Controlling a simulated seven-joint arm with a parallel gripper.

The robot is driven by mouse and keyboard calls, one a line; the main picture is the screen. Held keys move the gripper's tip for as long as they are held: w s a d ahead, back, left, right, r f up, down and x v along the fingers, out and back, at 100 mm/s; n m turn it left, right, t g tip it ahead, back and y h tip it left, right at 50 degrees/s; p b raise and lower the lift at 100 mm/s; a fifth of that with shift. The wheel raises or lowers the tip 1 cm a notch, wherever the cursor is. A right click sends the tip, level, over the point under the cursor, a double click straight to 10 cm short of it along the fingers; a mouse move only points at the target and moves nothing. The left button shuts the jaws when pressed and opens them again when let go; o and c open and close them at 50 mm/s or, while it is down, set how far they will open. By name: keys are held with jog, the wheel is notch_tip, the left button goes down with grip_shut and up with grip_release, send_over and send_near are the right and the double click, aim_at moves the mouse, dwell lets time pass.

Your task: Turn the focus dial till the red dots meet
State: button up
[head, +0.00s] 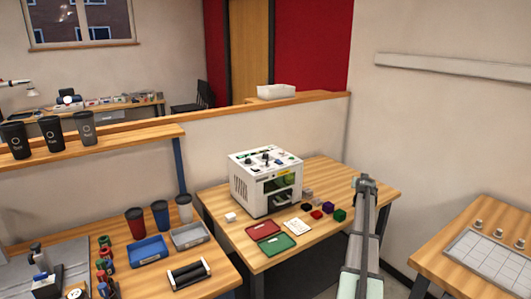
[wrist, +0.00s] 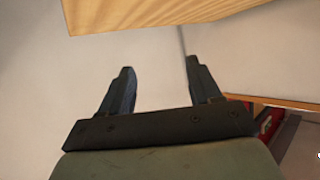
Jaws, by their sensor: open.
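The white laser marker (head: 262,180) stands on the wooden table in the head view. Several small dark knobs (head: 265,158) sit on its top panel; I cannot tell which one is the focus dial. Its front has a dark opening with green inside. No red dots can be made out. My gripper (head: 357,182) is to the right of the machine, near the table's right back edge, apart from it. In the wrist view my gripper (wrist: 158,88) is open with nothing between its two dark fingers. The machine does not show in the wrist view.
A red tray (head: 263,230) and a green tray (head: 277,244) lie in front of the machine. Small coloured blocks (head: 327,208) lie to its right. A low wall (head: 270,130) stands behind the table. A wooden edge (wrist: 160,12) crosses the top of the wrist view.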

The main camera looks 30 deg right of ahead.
jog(key=w+a+r+m+t+y, duration=0.1)
jog(key=w+a+r, duration=0.3)
jog(key=w+r, duration=0.25)
jog(key=w+a+r+m+t+y, duration=0.1)
jog(key=w+a+r+y, duration=0.1)
jog(key=w+a+r, duration=0.35)
notch_tip(320, 180, up, 7)
jog(key=n+g+y, duration=0.3)
jog(key=g+y, duration=0.3)
send_over(266, 154)
jog(key=d, duration=0.9)
jog(key=shift+s+d, duration=0.2)
jog(key=shift+s, duration=0.15)
jog(key=w+a+r+g+y, duration=0.1)
jog(key=a+r+g, duration=0.3)
jog(key=a+r, duration=0.45)
jog(key=shift+n, duration=0.4)
jog(key=f, duration=1.4)
jog(key=shift+w+a+f, duration=0.1)
jog(key=shift+a+f, duration=0.25)
jog(key=shift+a, duration=0.05)
jog(key=shift+c, duration=0.2)
jog(key=c, duration=1)
